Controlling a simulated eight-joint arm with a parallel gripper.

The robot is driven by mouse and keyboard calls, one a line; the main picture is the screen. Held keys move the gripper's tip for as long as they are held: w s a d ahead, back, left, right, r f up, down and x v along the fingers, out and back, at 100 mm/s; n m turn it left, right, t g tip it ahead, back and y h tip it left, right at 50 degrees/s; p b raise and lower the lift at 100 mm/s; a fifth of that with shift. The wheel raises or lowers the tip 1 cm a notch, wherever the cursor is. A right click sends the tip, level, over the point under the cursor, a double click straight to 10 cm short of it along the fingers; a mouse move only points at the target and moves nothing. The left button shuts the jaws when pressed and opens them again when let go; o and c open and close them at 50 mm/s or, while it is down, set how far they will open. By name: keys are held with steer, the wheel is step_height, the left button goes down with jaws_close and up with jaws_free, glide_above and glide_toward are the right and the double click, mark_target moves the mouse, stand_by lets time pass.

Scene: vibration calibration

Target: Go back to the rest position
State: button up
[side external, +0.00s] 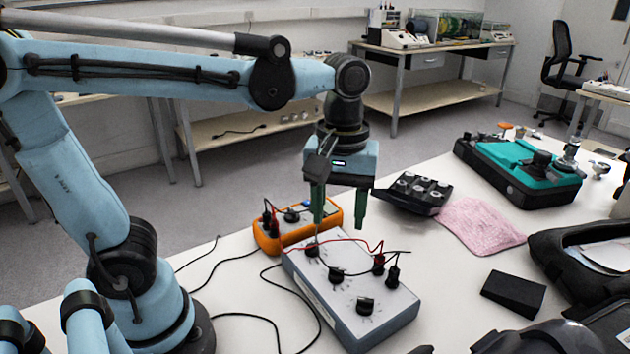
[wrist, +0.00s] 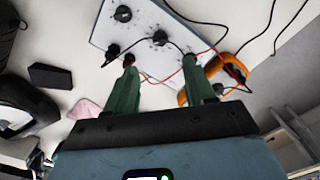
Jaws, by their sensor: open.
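My gripper (side external: 338,212) has two green fingers that point down and stand apart, with nothing between them. It hangs above the far end of a grey box with black knobs (side external: 350,290). In the wrist view, my gripper (wrist: 162,75) shows both green fingers spread, and the grey knob box (wrist: 140,35) lies beyond their tips. Red and black leads run across the box to plugs. I cannot tell whether a fingertip touches a lead.
An orange meter (side external: 290,228) lies behind the grey box, with black cables on the table to its left. A black tray (side external: 415,192), a pink cloth (side external: 480,224), a teal-topped device (side external: 520,165), a black block (side external: 514,293) and an open black bag (side external: 590,262) lie to the right.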

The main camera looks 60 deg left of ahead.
stand_by(0.3)
steer(key=a+f+m+t, duration=0.3)
steer(key=a+m+t, duration=0.2)
steer(key=m+t, duration=0.2)
steer(key=shift+a+f+m, duration=0.35)
steer(key=shift+a+m, duration=0.05)
steer(key=shift+m, duration=0.6)
